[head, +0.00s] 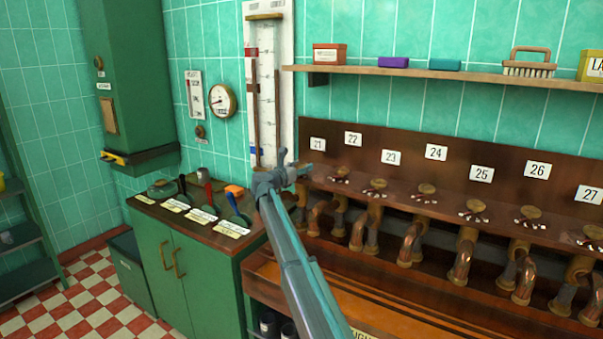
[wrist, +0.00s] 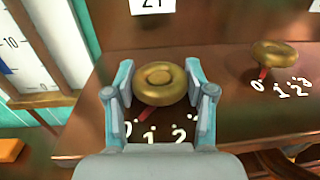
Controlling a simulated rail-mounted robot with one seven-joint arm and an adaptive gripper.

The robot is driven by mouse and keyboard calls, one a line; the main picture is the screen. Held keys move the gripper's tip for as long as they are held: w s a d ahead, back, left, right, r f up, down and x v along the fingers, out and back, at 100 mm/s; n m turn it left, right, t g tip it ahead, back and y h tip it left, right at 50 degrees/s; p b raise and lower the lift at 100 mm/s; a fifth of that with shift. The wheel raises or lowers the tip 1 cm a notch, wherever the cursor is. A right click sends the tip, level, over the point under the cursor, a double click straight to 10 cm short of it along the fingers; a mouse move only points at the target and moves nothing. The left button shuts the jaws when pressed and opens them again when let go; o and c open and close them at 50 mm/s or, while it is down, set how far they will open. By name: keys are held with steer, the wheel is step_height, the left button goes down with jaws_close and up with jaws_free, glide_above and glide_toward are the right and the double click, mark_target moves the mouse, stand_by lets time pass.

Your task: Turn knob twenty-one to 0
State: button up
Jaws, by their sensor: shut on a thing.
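Knob twenty-one (wrist: 160,83) is a round brass knob on the brown wooden panel, below a partly cropped plate marked 21 (wrist: 152,5). The 21 plate also shows in the head view (head: 318,144). My gripper (wrist: 162,95) has one finger on each side of the knob and is shut on it; it also shows in the head view (head: 284,172). The red pointer (wrist: 140,112) under the knob points down-left, toward the 0 (wrist: 127,130). The 1 and 2 lie farther right. The gripper hides most of the knob in the head view.
Knob twenty-two (wrist: 276,52) stands close on the right, its pointer toward 0. More knobs and copper pipes (head: 467,255) continue right. A shelf (head: 440,74) hangs above.

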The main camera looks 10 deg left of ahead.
steer(key=shift+a+m+g+h+b, duration=0.1)
steer(key=shift+m+g+h+b, duration=0.3)
steer(key=shift+m+g+h, duration=0.4)
steer(key=o, duration=1.2)
steer(key=v, duration=1.2)
steer(key=shift+f, duration=0.15)
steer(key=shift+w, duration=0.1)
